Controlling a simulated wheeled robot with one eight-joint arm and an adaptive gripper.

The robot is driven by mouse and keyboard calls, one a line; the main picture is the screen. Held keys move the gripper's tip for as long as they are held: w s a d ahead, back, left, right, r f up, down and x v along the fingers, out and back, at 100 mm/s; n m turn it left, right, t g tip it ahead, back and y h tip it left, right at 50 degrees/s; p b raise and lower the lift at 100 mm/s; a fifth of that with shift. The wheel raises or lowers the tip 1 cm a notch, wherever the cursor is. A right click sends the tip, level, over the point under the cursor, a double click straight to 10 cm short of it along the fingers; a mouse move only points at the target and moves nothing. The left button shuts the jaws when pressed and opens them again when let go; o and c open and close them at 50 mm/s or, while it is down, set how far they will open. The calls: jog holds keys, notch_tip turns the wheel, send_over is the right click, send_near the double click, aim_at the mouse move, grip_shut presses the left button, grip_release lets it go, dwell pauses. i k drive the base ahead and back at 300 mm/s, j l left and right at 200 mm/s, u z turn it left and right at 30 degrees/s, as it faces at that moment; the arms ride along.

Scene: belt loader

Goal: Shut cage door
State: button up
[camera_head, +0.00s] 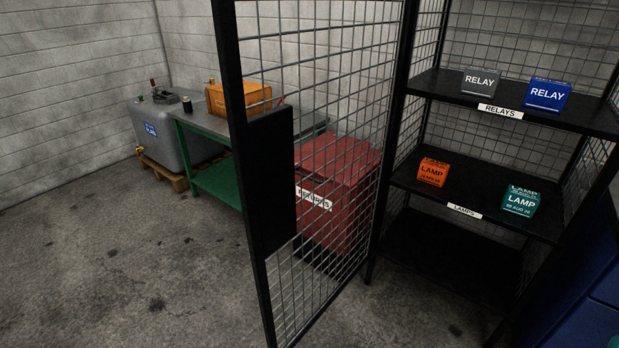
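The cage door (268,165) is a black-framed wire mesh panel with a dark plate on its free edge. It stands open, swung out to the left of the cage (398,190). The cage is a black mesh cabinet with shelves, and its front is uncovered. On the upper shelf (440,87) are a grey RELAY box (480,82) and a blue RELAY box (547,95). On the shelf below (475,195) are an orange LAMP box (433,172) and a teal LAMP box (520,201). My gripper is not in view.
Behind the door stand a red bin (335,165) with a white label and a green workbench (215,185) bearing an orange box (240,97). A grey tank (160,130) sits on a pallet at the far left. Blue surfaces (590,300) fill the lower right. Floor at left is clear.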

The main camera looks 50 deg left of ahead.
aim_at(262, 144)
jog(key=k+j, duration=0.25)
jog(key=j, duration=0.25)
jog(key=k+j, duration=0.2)
jog(key=j, duration=0.3)
jog(key=k+j+z, duration=0.1)
jog(key=k+j, duration=0.15)
jog(key=j, duration=0.2)
jog(key=k+j, duration=0.2)
jog(key=j, duration=0.3)
jog(key=k+j+z, duration=0.1)
jog(key=k+j, duration=0.15)
jog(key=j, duration=0.2)
jog(key=k+j, duration=0.25)
jog(key=j, duration=0.2)
jog(key=k+j, duration=0.3)
jog(key=j, duration=0.15)
jog(key=k+j+z, duration=0.1)
jog(key=k+j, duration=0.15)
jog(key=j, duration=0.2)
